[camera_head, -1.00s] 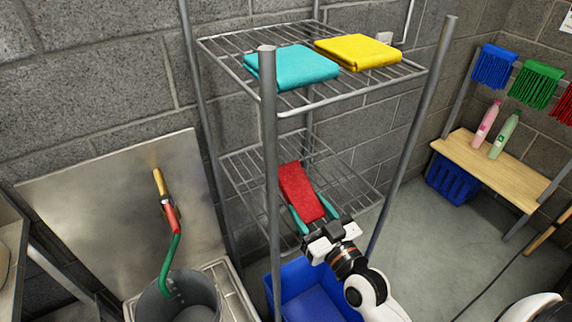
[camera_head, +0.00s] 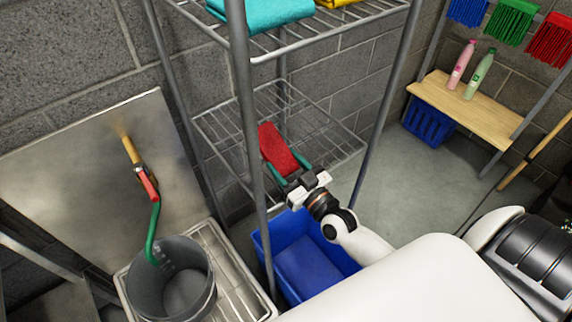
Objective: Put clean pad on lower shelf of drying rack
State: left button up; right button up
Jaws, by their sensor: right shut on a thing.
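A red pad (camera_head: 277,147) is at the lower wire shelf (camera_head: 225,137) of the drying rack. My right gripper (camera_head: 288,170), with teal fingers, is shut on the near end of the pad, one finger on each side. The pad is over the shelf's wires; I cannot tell whether it rests on them. The upper shelf (camera_head: 335,25) holds a folded teal cloth (camera_head: 262,12) and a yellow cloth (camera_head: 335,3), both cut by the top edge. My left gripper is not in view.
A blue bin (camera_head: 265,250) stands on the floor below the lower shelf. A grey bucket (camera_head: 140,292) stands in a sink at the left, by a hose (camera_head: 154,235). A rack post (camera_head: 245,120) rises left of the pad. A wooden bench (camera_head: 440,90) with bottles stands at the right.

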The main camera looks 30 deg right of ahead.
jog(key=shift+f, duration=0.15)
jog(key=o, duration=1)
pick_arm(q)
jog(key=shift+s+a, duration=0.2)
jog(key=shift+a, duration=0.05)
pick_arm(e)
jog(key=shift+r, duration=0.25)
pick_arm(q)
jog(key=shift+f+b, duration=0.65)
pick_arm(e)
jog(key=s+d+f, duration=0.1)
jog(key=s, duration=1.1)
jog(key=shift+d+f, duration=0.2)
jog(key=shift+d, duration=0.1)
jog(key=shift+w, duration=0.1)
